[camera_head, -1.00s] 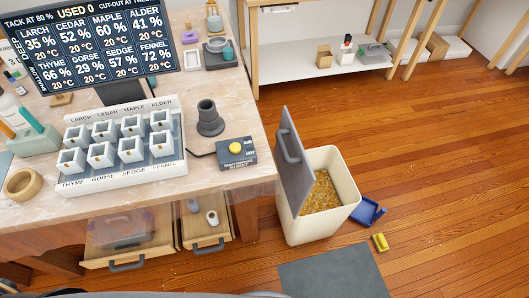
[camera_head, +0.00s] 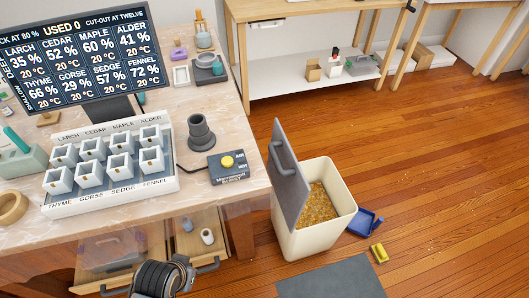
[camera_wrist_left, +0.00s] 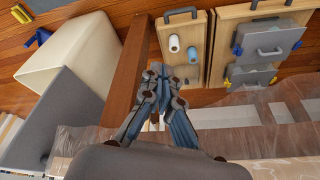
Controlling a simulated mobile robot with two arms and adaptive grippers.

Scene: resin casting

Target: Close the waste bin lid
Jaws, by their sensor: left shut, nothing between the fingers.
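The cream waste bin (camera_head: 326,236) stands on the wooden floor to the right of the bench, with yellow-brown granules (camera_head: 318,203) inside. Its grey lid (camera_head: 288,178) is open, standing steeply up at the bin's left side, with a handle (camera_head: 282,158) on its face. In the left wrist view the bin (camera_wrist_left: 75,58) is at upper left and the lid (camera_wrist_left: 48,122) at lower left. My left gripper (camera_wrist_left: 155,72) is shut and empty, beside the bench leg and apart from the lid. In the head view only part of my left arm shows at the bottom. My right gripper is not visible.
The bench (camera_head: 215,215) is close left of the bin. Open drawers (camera_wrist_left: 185,48) with handles stick out below it. A blue dustpan (camera_head: 364,222) and a yellow object (camera_head: 379,253) lie right of the bin. A dark mat (camera_head: 330,280) lies in front.

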